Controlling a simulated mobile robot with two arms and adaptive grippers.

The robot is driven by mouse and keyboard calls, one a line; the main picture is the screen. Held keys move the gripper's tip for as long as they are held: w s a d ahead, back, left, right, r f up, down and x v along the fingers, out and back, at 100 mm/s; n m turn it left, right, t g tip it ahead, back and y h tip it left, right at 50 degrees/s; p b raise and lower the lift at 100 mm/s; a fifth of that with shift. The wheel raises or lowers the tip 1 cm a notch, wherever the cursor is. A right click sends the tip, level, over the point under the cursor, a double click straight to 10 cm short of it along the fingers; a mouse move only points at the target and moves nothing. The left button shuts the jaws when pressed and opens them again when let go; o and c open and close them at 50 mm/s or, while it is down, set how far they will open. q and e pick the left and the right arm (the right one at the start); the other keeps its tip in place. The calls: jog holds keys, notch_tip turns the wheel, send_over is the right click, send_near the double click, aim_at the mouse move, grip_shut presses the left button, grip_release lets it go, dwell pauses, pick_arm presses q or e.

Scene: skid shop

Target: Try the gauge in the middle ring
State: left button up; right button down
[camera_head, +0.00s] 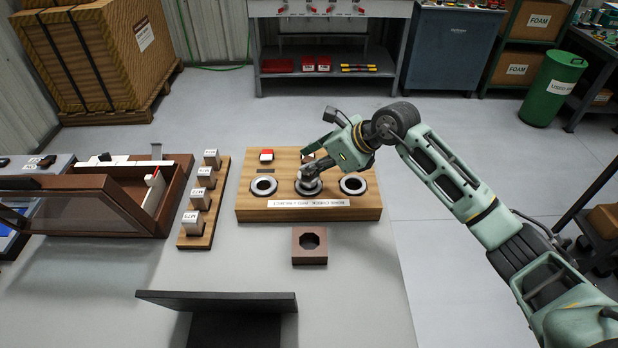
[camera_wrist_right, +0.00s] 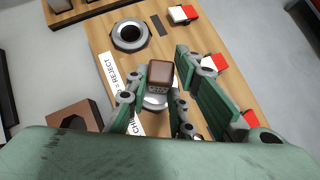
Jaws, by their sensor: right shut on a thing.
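The middle ring (camera_head: 308,187) is a grey metal ring on the wooden board (camera_head: 252,207), between a left ring (camera_head: 264,185) and a right ring (camera_head: 353,184). My right gripper (camera_head: 312,176) is over the middle ring and hides part of it. In the right wrist view, this gripper (camera_wrist_right: 161,92) is shut on the gauge (camera_wrist_right: 160,75), a small block with a brown face and lettering on its side. Bright metal shows just below the gauge. I cannot tell whether the gauge's end is inside the ring or above it. My left gripper is not in view.
A rack (camera_head: 186,241) with several labelled blocks stands left of the board. A brown block with a hole (camera_head: 310,258) is in front. A dark panel (camera_head: 215,301) stands nearer, and an open-lidded case (camera_head: 172,192) is at left. Red-and-white pieces (camera_head: 266,156) sit behind the rings.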

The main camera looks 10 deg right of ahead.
jog(key=shift+r+p, duration=1.6)
jog(key=shift+r, duration=1.5)
